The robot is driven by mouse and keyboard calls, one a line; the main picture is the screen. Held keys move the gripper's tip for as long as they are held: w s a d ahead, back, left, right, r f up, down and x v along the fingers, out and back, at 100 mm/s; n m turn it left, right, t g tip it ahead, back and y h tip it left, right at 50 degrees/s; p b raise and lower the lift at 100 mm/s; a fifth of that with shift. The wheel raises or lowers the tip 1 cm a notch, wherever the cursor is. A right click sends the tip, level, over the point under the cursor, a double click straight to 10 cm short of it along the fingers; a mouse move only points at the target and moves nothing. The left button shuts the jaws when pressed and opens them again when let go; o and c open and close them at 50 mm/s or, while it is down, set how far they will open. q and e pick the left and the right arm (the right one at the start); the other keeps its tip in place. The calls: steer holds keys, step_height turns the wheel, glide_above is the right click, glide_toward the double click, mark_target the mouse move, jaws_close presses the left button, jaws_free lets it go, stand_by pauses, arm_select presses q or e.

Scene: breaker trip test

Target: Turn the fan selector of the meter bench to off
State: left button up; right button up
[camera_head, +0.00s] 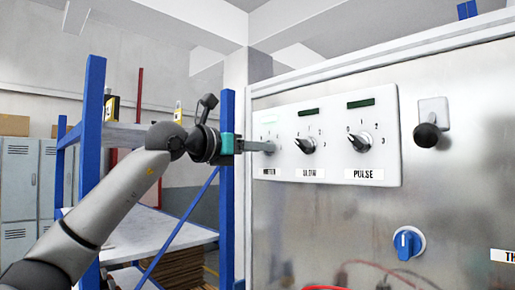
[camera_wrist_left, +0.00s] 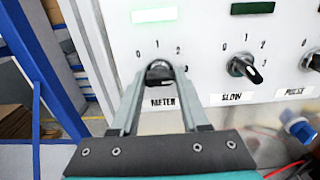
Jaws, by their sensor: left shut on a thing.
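The meter bench has a white panel (camera_head: 335,110) with a row of black selector knobs. The left knob (camera_wrist_left: 159,73), labelled METER, has the marks 0, 1 and 2 above it. My left gripper (camera_head: 268,147) is shut on this knob, with one finger on each side in the left wrist view (camera_wrist_left: 160,70). The fingers hide much of it, and its pointer cannot be read. The middle knob (camera_head: 306,144) has a label that reads like SLOW or BLOW. The right knob (camera_head: 359,142) is labelled PULSE. No label reading fan is legible. My right gripper is not in view.
Small windows sit above the knobs: a pale one over METER (camera_wrist_left: 153,14), a dark green one over the middle knob (camera_wrist_left: 252,8). A black ball-ended lever (camera_head: 427,134) and a blue knob (camera_head: 408,243) are to the right. A blue-framed shelf (camera_head: 90,130) stands left.

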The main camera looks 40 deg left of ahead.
arm_select(q)
jaws_close()
steer(key=shift+n, duration=0.3)
steer(key=shift+n+b, duration=0.7)
steer(key=shift+n, duration=12.4)
